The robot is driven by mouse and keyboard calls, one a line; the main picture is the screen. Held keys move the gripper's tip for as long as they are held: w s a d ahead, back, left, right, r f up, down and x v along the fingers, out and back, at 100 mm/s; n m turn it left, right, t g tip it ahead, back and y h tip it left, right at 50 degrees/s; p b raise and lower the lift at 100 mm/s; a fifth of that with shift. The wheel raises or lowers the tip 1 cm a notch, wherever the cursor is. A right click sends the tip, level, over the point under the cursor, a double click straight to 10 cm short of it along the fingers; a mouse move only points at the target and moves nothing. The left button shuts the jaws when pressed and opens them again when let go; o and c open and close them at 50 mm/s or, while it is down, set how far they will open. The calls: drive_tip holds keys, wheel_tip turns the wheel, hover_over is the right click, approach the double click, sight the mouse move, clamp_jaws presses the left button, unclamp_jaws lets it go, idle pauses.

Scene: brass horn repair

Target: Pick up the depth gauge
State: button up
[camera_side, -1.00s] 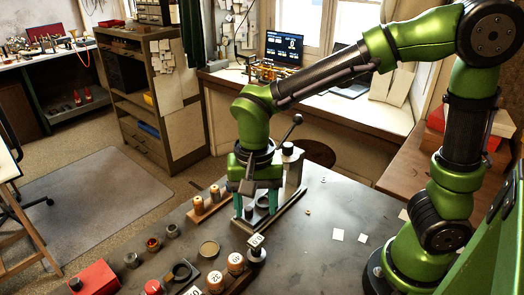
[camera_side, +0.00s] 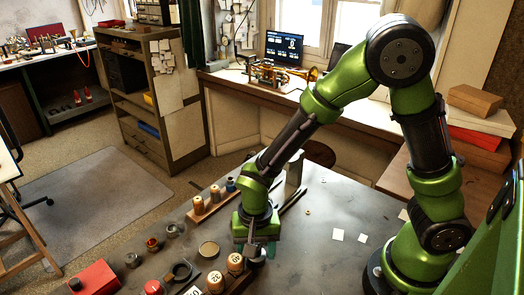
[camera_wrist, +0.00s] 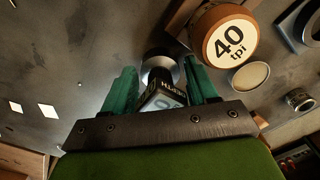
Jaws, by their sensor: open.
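The depth gauge (camera_wrist: 165,98) stands on the dark bench top. In the wrist view it shows a dark body lettered "DEPTH", a pale face and a round metal part at its far end. My gripper (camera_wrist: 160,72) is open, with one teal finger on each side of the gauge. I cannot tell whether either finger touches it. In the side view my gripper (camera_side: 256,250) is low over the front of the bench, and the gauge (camera_side: 256,262) is mostly hidden by it.
A round orange-sided piece marked "40 tpi" (camera_wrist: 228,42) stands close to the gauge. A wooden rack (camera_side: 212,204) stands behind. The bench's right side is mostly clear.

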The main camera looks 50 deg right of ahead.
drive_tip(key=shift+c, duration=0.3)
drive_tip(key=c, duration=0.8)
drive_tip(key=shift+r, duration=0.25)
drive_tip(key=shift+c, duration=0.3)
wheel_tip(320, 180, up, 9)
drive_tip(key=shift+w+d+f, duration=0.1)
drive_tip(key=shift+f, duration=0.1)
drive_tip(key=w+d+r+m, duration=0.3)
drive_tip(key=w+d+m, duration=0.2)
drive_tip(key=w+d, duration=1.4)
drive_tip(key=shift+w+m, duration=0.4)
drive_tip(key=shift+w, duration=0.5)
drive_tip(key=shift+a+r, duration=0.1)
